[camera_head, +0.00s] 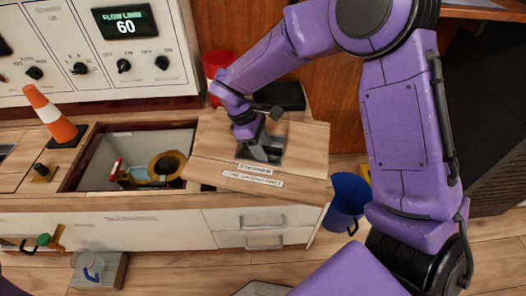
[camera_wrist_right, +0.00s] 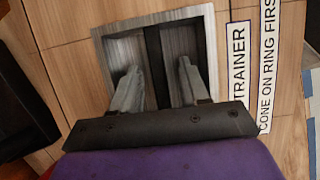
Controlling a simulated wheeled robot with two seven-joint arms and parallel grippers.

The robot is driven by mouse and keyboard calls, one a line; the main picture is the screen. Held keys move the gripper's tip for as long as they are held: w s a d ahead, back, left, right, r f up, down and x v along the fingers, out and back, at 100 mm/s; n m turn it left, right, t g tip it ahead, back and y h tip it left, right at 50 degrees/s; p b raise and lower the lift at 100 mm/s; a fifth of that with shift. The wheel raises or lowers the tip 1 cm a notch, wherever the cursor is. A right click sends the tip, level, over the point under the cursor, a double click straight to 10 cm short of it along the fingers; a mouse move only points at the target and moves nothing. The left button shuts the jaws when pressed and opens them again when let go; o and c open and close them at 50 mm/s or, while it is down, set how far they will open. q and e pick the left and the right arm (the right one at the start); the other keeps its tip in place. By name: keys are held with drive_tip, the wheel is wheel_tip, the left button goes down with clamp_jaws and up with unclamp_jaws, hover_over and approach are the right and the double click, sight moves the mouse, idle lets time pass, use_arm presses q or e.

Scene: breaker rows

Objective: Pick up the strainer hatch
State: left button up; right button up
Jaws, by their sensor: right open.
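The strainer hatch (camera_head: 308,150) is a wooden panel lying on the counter right of an open compartment. Its labels read "STRAINER" and "CONE ON RING FIRST". In the right wrist view the hatch (camera_wrist_right: 62,35) has a square metal recess crossed by a dark bar (camera_wrist_right: 154,60). My right gripper (camera_head: 262,152) is over this recess. In the wrist view its two fingers (camera_wrist_right: 157,85) are apart, one on each side of the bar, with gaps between them and it. My left gripper is not in view.
The open compartment (camera_head: 100,160) holds a brass-coloured ring (camera_head: 167,166). An orange cone (camera_head: 52,115) stands on the counter at left. A red container (camera_head: 216,66) and a black box (camera_head: 287,95) are behind the hatch. A blue bucket (camera_head: 347,200) stands right of the counter.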

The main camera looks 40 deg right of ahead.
drive_tip(key=shift+f+b, duration=0.3)
drive_tip(key=shift+b, duration=0.1)
clamp_jaws()
drive_tip(key=shift+r, duration=0.1)
idle(1.4)
